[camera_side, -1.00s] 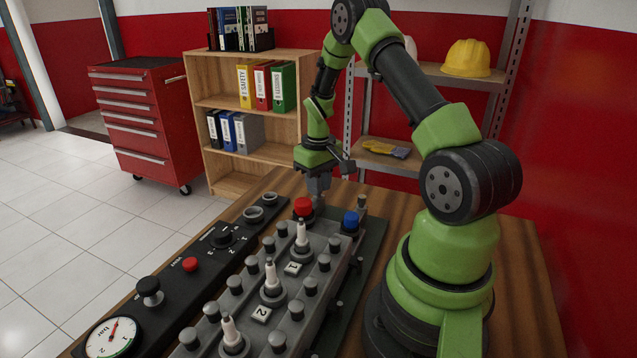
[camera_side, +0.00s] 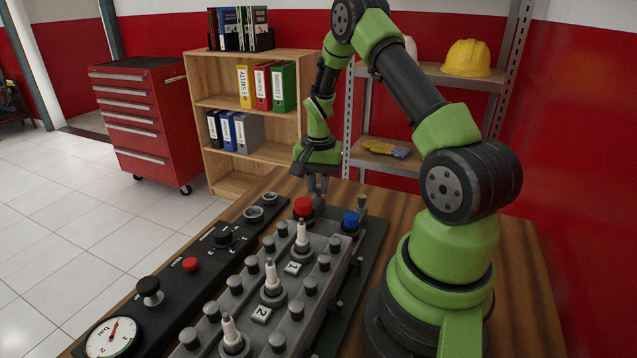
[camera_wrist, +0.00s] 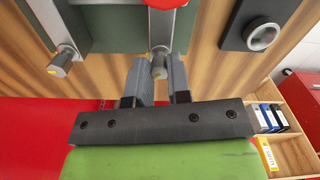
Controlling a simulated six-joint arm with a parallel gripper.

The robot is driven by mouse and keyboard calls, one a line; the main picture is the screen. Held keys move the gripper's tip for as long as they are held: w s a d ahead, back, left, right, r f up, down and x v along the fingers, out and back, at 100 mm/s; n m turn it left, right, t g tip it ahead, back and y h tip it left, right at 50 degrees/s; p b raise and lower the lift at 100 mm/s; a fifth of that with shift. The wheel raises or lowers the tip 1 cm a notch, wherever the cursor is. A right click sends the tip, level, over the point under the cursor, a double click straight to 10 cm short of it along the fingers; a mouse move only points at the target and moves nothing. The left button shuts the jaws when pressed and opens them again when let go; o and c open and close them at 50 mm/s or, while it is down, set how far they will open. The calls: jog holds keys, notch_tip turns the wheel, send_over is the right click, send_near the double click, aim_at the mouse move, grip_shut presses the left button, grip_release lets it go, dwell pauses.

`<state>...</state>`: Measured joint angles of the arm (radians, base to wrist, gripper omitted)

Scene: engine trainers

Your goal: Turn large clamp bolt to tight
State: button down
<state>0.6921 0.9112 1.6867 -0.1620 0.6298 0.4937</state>
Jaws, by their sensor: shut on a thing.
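My gripper (camera_side: 318,191) points down at the far end of the engine trainer, just behind the red cap (camera_side: 303,207). In the wrist view my gripper (camera_wrist: 158,68) has a finger on each side of a grey clamp bolt (camera_wrist: 159,62) and is shut on it. The bolt sticks out from under the red cap's edge and has a small yellowish mark. In the side view the cap and fingers hide this bolt. A second, similar bolt (camera_wrist: 62,62) stands apart to the left in the wrist view, and behind the blue cap in the side view (camera_side: 361,204).
The engine block (camera_side: 262,318) carries several white plugs and grey posts. The blue cap (camera_side: 351,221) is right of the red one. A black control panel (camera_side: 205,252) with a gauge (camera_side: 112,337) lies to the left. Bare wooden table (camera_side: 520,285) shows at the right.

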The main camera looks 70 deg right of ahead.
aim_at(318, 186)
jog(key=m, duration=0.4)
jog(key=shift+m, duration=2.2)
jog(key=c, duration=1.1)
grip_release()
jog(key=shift+o, duration=0.2)
jog(key=shift+r, duration=0.1)
notch_tip(318, 186, up, 10)
